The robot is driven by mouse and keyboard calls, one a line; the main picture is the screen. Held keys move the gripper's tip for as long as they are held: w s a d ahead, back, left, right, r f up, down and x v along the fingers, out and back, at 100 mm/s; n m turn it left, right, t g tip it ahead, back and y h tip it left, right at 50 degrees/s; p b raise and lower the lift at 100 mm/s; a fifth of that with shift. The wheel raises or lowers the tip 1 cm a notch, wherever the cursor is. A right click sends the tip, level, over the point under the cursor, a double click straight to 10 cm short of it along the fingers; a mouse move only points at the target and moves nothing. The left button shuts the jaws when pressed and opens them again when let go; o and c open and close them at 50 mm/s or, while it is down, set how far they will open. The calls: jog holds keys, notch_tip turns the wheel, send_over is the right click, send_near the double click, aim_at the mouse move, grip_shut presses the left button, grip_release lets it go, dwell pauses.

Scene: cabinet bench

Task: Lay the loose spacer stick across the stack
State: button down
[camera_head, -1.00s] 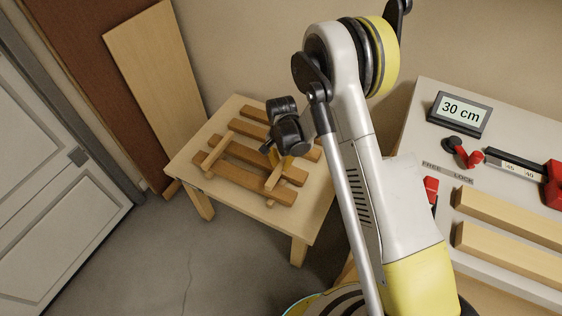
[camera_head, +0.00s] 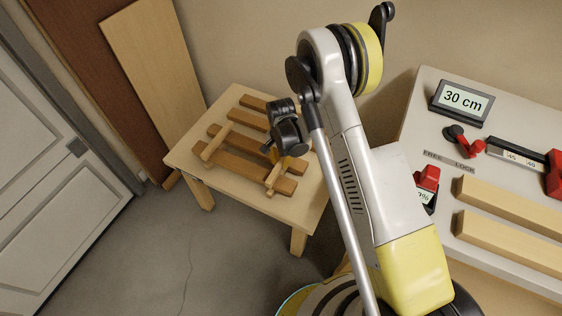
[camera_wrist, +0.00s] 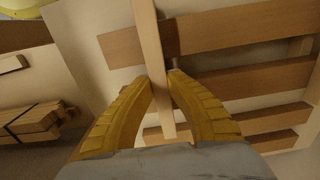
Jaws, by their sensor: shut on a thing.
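The stack of brown slats (camera_head: 228,166) lies on a small wooden table. My gripper (camera_wrist: 161,80) has its yellow fingers shut on a pale spacer stick (camera_wrist: 149,35), which runs lengthwise away from the camera and crosses over the slats (camera_wrist: 250,76) in the wrist view. In the head view the held stick (camera_head: 272,182) lies over the right part of the stack, partly hidden by my black wrist. I cannot tell whether it touches the slats. Another pale stick (camera_head: 216,142) lies across the left part of the stack, roughly parallel to the held one.
The small table (camera_head: 192,153) has bare top around the stack. A tall board (camera_head: 150,75) leans on the wall behind it. At the right, a bench (camera_head: 424,108) carries a "30 cm" display (camera_head: 462,102), red-handled parts and pale beams (camera_head: 505,210).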

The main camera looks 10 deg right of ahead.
jog(key=shift+f, duration=0.2)
jog(key=shift+f, duration=0.4)
dwell(0.3)
jog(key=c, duration=1.4)
grip_release()
jog(key=shift+c, duration=0.4)
jog(key=shift+r+p, duration=2.35)
jog(key=shift+r, duration=2.7)
